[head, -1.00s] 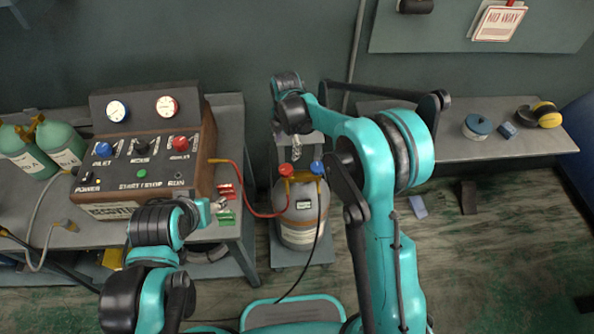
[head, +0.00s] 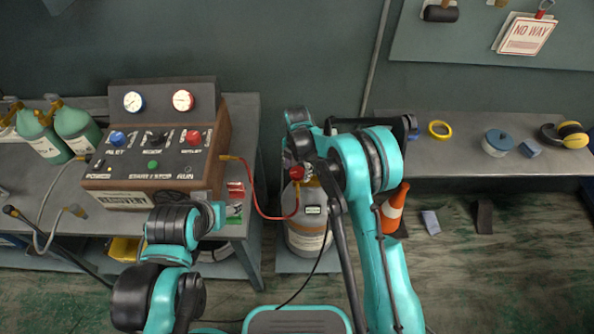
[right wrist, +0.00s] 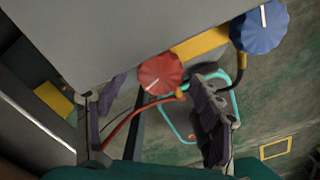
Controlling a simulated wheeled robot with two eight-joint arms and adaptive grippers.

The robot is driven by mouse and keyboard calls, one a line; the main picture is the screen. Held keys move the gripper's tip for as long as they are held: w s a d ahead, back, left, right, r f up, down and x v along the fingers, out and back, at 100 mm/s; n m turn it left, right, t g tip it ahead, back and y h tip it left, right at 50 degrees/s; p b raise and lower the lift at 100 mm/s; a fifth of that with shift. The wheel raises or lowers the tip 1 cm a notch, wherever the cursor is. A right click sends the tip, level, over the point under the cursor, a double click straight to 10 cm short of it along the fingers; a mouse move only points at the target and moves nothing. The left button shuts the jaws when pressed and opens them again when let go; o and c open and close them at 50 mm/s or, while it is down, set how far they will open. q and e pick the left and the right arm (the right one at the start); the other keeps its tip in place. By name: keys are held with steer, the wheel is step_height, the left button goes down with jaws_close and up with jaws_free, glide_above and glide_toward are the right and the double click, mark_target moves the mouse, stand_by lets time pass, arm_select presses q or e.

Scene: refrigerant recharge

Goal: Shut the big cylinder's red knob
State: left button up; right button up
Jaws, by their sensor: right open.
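In the right wrist view the red knob (right wrist: 160,75) has a white mark and lies between the open fingers of my right gripper (right wrist: 158,92), with gaps showing on both sides. The blue knob (right wrist: 259,28) is outside the fingers at upper right; my arm hides it in the head view. My left gripper (head: 215,216) is near the bench front, its fingers unclear.
A red hose (head: 262,212) runs from the recharge machine (head: 155,160) to the cylinder. An orange cone (head: 394,210) stands right of my right arm. The right shelf (head: 465,150) holds a yellow ring (head: 440,129), a blue-lidded tub (head: 497,142) and ear protectors.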

steer(key=c, duration=1.2)
steer(key=shift+o, duration=0.2)
steer(key=shift+m, duration=0.4)
steer(key=m, duration=0.4)
steer(key=shift+m+b, duration=0.4)
steer(key=m, duration=0.5)
steer(key=shift+w, duration=0.1)
steer(key=m, duration=0.5)
steer(key=shift+m+b, duration=0.4)
steer(key=m, duration=0.4)
steer(key=shift+m, duration=0.3)
